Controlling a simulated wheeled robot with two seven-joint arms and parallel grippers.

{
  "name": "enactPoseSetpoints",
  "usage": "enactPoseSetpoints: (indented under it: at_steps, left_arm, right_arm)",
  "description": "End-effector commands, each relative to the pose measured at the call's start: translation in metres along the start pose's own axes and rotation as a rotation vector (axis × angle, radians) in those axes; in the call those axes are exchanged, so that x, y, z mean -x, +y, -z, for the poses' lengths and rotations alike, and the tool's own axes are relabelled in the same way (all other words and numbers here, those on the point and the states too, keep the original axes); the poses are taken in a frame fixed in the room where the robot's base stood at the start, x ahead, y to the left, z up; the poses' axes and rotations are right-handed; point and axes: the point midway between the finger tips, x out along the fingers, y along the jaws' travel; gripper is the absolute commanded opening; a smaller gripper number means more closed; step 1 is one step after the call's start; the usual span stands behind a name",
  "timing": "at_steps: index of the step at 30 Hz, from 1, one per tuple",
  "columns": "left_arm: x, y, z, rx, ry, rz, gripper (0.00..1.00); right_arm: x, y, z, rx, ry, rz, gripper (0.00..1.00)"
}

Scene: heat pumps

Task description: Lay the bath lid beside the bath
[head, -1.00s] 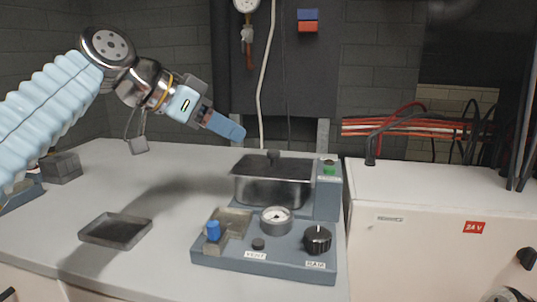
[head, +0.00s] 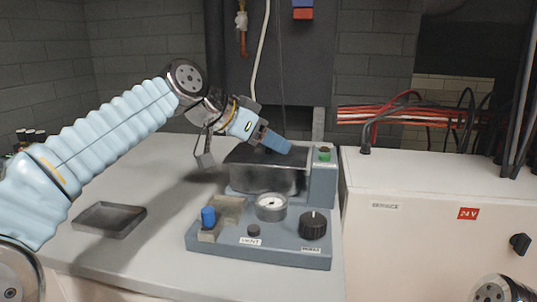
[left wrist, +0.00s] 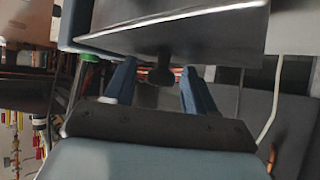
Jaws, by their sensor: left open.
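The bath (head: 262,182) is a metal tank at the back of the blue-grey unit. Its dark flat lid (head: 240,157) lies on top; the knob is hidden by my gripper in the head view. My left gripper (head: 280,146) is just above the lid, pointing right and down. In the left wrist view, the open fingers (left wrist: 158,88) stand on either side of the lid's dark knob (left wrist: 160,73), with gaps showing. The lid (left wrist: 180,38) fills the top of that view. My right gripper is not in view.
A shallow grey tray (head: 108,219) lies on the worktop left of the unit, with bare worktop around it. A white cabinet (head: 430,220) stands to the right.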

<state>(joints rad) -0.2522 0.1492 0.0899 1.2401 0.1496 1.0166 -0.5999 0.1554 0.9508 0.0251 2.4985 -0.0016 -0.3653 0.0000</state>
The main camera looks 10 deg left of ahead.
Motion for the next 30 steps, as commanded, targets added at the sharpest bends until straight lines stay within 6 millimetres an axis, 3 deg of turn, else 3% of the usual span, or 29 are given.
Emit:
enactPoseSetpoints:
  at_steps: [2, 13, 23, 30]
  left_arm:
    - [0.000, 0.000, 0.000, 0.000, 0.000, 0.000, 0.55]
    - [0.001, 0.000, 0.000, 0.000, 0.000, 0.000, 0.00]
    - [0.003, 0.000, 0.003, 0.000, 0.002, 0.000, 0.00]
    - [0.022, 0.000, 0.032, -0.002, 0.004, 0.001, 0.00]
  right_arm:
    - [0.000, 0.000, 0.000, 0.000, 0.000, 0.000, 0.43]
    - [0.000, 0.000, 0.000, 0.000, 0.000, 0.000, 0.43]
    - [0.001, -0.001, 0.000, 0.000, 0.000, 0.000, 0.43]
    - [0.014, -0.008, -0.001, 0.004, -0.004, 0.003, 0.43]
